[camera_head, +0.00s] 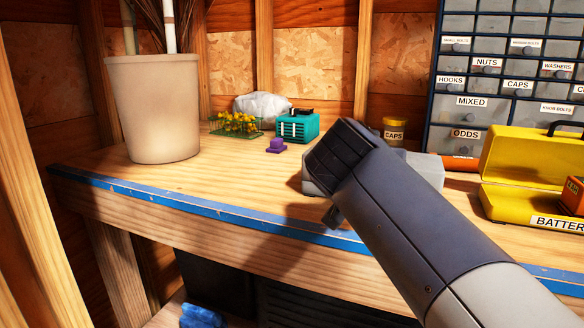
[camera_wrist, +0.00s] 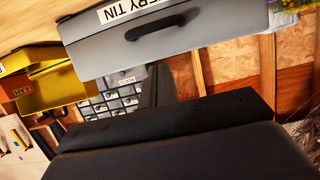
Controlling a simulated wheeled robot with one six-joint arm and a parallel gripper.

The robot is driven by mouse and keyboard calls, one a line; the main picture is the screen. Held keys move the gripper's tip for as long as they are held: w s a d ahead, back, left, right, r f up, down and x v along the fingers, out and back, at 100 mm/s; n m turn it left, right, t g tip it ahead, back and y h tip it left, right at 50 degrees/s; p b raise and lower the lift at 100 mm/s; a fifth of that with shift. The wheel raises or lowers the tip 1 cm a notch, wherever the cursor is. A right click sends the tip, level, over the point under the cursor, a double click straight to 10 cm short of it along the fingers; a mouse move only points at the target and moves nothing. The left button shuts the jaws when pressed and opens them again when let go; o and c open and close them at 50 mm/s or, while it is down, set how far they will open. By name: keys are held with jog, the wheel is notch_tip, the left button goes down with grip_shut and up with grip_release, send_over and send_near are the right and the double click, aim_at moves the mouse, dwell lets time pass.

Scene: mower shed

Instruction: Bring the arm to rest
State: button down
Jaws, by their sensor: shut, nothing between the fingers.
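My arm reaches up from the lower right in the head view, over the front edge of the wooden bench (camera_head: 240,190). My gripper (camera_head: 334,216) shows only as a small dark part below the wrist, in front of a grey tin (camera_head: 430,170). In the wrist view, the dark fingers of my gripper (camera_wrist: 156,88) are shut and empty. The grey tin (camera_wrist: 190,45) fills the top of that view, with a dark handle and a label partly reading "ERY TIN". In the head view my wrist hides the middle of this tin.
An open yellow box (camera_head: 520,200) stands right of my arm, before a drawer cabinet (camera_head: 490,90). A large plant pot (camera_head: 152,110), a teal radio-like box (camera_head: 297,127), a purple object (camera_head: 276,146) and a caps jar (camera_head: 394,130) stand on the bench. The bench's front left is clear.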

jog(key=w+r+g+p, duration=0.1)
jog(key=r+p, duration=0.1)
jog(key=p, duration=0.4)
jog(key=w+d+r+g+y+p, duration=0.1)
jog(key=w+r+g+p, duration=0.1)
jog(key=p, duration=0.5)
jog(key=w+d+r+g+y+p, duration=0.1)
jog(key=w+r+g+p, duration=0.1)
jog(key=p, duration=0.5)
jog(key=shift+w+d+r, duration=0.1)
jog(key=shift+w+r, duration=0.05)
jog(key=shift+r, duration=0.5)
jog(key=p, duration=0.1)
jog(key=w+g+p, duration=0.1)
jog(key=p, duration=0.1)
jog(key=shift+w+d+r+y, duration=0.1)
jog(key=shift+d+r+y, duration=0.15)
jog(key=shift+r+y, duration=0.05)
jog(key=shift+w+p, duration=0.1)
jog(key=shift+p, duration=0.2)
jog(key=shift+f, duration=0.1)
